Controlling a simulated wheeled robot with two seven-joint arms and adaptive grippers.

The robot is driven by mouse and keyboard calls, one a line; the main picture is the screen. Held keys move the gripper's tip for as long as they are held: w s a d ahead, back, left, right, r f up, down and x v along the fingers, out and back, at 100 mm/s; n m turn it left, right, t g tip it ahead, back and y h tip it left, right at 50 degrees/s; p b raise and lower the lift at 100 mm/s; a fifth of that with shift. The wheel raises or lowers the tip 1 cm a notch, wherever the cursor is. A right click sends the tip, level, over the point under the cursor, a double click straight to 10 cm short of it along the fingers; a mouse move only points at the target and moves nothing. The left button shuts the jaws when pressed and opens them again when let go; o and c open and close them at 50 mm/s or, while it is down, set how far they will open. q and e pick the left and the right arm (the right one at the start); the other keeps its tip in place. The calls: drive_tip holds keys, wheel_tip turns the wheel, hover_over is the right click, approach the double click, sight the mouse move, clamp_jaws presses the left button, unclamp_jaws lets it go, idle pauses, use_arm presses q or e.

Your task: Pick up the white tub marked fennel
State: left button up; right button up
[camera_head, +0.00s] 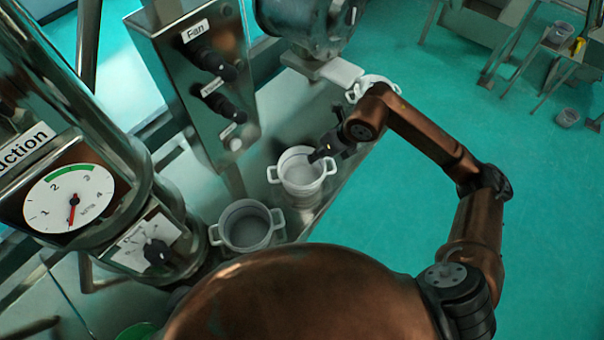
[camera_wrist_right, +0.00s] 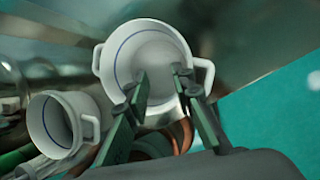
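Three two-handled tubs stand along the metal bench in the head view: a white one in the middle (camera_head: 301,187), one nearer to me (camera_head: 246,247) that looks greyer inside, and a white one farther off (camera_head: 366,92). No fennel marking is readable on any. My right gripper (camera_head: 322,154) is at the right rim of the middle tub; contact cannot be told. In the right wrist view, its fingers (camera_wrist_right: 160,78) are apart in front of a large white tub (camera_wrist_right: 116,50) with a blue line inside. A smaller-looking white tub (camera_wrist_right: 42,122) is at left. My left gripper is not in view.
A control box with a "Fan" label (camera_head: 195,75) and knobs stands left of the tubs. A dial gauge (camera_head: 68,197) is at far left. Open green floor (camera_head: 420,220) lies to the right.

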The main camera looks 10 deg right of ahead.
sight(322, 163)
drive_tip(key=shift+w+d+h, duration=0.3)
drive_tip(key=shift+d+h, duration=0.1)
drive_tip(key=shift+d, duration=0.5)
drive_tip(key=shift+w+d+f, duration=0.15)
drive_tip(key=shift+d+f, duration=0.05)
drive_tip(key=shift+f, duration=0.05)
drive_tip(key=shift+x, duration=0.95)
drive_tip(key=shift+w+d+p+x, duration=0.15)
drive_tip(key=shift+p+x, duration=0.3)
drive_tip(key=shift+x, duration=0.9)
drive_tip(key=shift+w+d+p+x, duration=0.15)
drive_tip(key=shift+p+x, duration=0.25)
drive_tip(key=shift+x, duration=0.95)
drive_tip(key=shift+r, duration=0.1)
drive_tip(key=shift+c, duration=0.5)
clamp_jaws()
